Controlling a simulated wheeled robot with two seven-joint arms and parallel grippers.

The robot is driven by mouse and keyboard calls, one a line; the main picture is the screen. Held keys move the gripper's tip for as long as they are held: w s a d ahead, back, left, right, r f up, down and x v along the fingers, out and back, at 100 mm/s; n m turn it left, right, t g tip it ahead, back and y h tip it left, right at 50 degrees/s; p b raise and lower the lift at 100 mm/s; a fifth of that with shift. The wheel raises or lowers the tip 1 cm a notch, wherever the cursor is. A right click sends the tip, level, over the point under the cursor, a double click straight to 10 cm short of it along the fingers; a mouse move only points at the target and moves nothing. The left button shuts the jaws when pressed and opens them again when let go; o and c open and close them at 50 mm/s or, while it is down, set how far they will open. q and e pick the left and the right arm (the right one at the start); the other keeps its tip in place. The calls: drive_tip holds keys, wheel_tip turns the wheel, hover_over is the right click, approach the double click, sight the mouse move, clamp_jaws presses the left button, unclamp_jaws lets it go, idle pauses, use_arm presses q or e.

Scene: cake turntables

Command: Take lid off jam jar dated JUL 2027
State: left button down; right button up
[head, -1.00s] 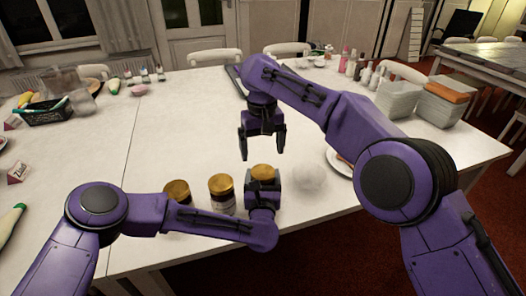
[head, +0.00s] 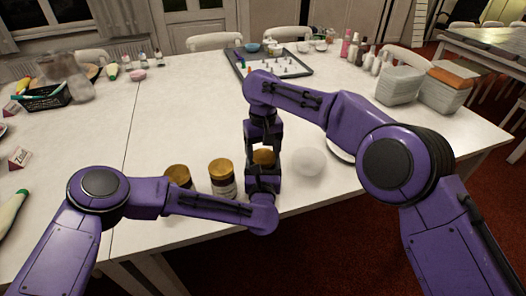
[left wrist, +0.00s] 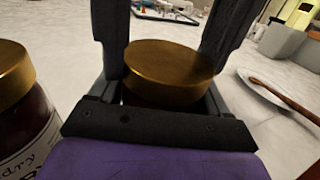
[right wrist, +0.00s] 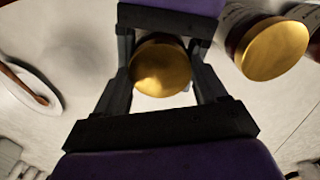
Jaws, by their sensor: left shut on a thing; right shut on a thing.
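A jam jar with a gold lid (head: 263,157) stands near the table's front edge. My left gripper (head: 262,172) is shut around the jar's body from the front. My right gripper (head: 264,148) points down from above and is shut on the lid. The lid also shows between the fingers in the left wrist view (left wrist: 170,72) and in the right wrist view (right wrist: 160,68). The lid appears seated on the jar. The jar's glass and label are hidden, so I cannot read its date. Two other gold-lidded jars, a middle jar (head: 222,182) and a left jar (head: 177,177), stand to its left.
A pale round object (head: 308,162) is close to the right of the held jar, beside a plate (head: 340,152). A dark-edged tray (head: 290,73) with small pieces lies farther back. White containers (head: 398,86) stand at the right. The table's centre left is clear.

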drive_tip(key=n, duration=0.3)
drive_tip(key=o, duration=1.2)
drive_tip(key=shift+a, duration=0.1)
drive_tip(key=shift+c, duration=0.2)
drive_tip(key=shift+r, duration=0.15)
